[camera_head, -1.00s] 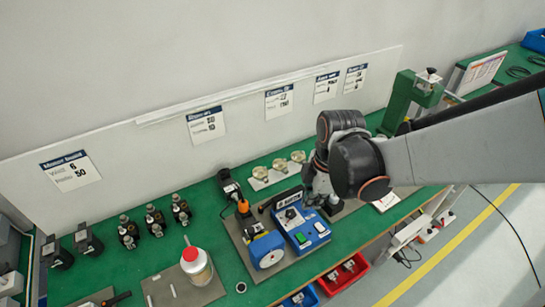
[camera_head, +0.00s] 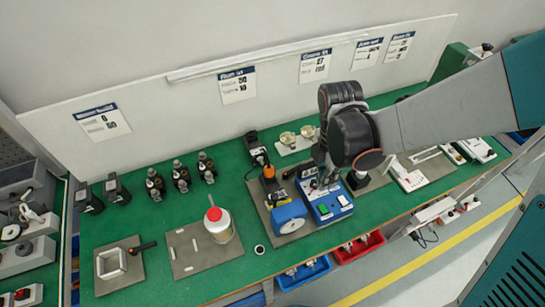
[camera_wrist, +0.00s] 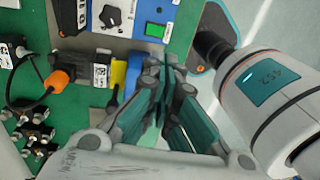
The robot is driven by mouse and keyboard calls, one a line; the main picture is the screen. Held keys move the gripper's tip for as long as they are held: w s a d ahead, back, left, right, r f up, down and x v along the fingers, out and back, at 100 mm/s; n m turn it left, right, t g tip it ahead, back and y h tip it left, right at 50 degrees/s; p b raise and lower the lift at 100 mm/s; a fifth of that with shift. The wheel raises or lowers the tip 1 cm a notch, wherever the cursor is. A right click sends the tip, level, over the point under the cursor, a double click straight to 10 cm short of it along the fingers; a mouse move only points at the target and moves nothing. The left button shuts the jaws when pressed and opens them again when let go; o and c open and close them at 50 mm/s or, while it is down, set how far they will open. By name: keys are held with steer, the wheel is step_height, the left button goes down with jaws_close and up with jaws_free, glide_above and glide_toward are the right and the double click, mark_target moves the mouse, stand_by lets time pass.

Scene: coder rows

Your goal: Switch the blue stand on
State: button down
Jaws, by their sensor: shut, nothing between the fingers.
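The blue stand (camera_head: 332,214) sits on a grey plate on the green bench in the head view. Its top carries a green button (camera_head: 323,209), a pale button (camera_head: 343,200) and a dark knob. In the wrist view, part of the blue stand (camera_wrist: 112,29) shows at the top, with the green button (camera_wrist: 155,30) and the black knob (camera_wrist: 110,16). My gripper (camera_head: 322,180) is over the stand's back part in the head view. In the wrist view my gripper (camera_wrist: 163,58) is shut and empty, its tips just below the green button in the picture; contact cannot be told.
A blue round-faced device (camera_head: 290,216) stands close to the left of the stand. A white jar with a red lid (camera_head: 218,225) is further left. Red bin (camera_head: 358,248) and blue bin (camera_head: 302,273) hang below the bench edge. Small pale round parts (camera_head: 288,140) stand behind.

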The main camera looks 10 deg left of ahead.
mark_target(321, 214)
steer(key=f+b, duration=0.3)
steer(key=f, duration=0.1)
steer(key=s+f+b, duration=0.1)
steer(key=f+b, duration=0.1)
steer(key=f, duration=0.2)
steer(key=d+f+b, duration=0.1)
steer(key=f+b, duration=0.2)
steer(key=f, duration=0.2)
steer(key=shift+s+f+b, duration=0.1)
steer(key=shift+s+b, duration=0.05)
steer(key=shift+b, duration=0.2)
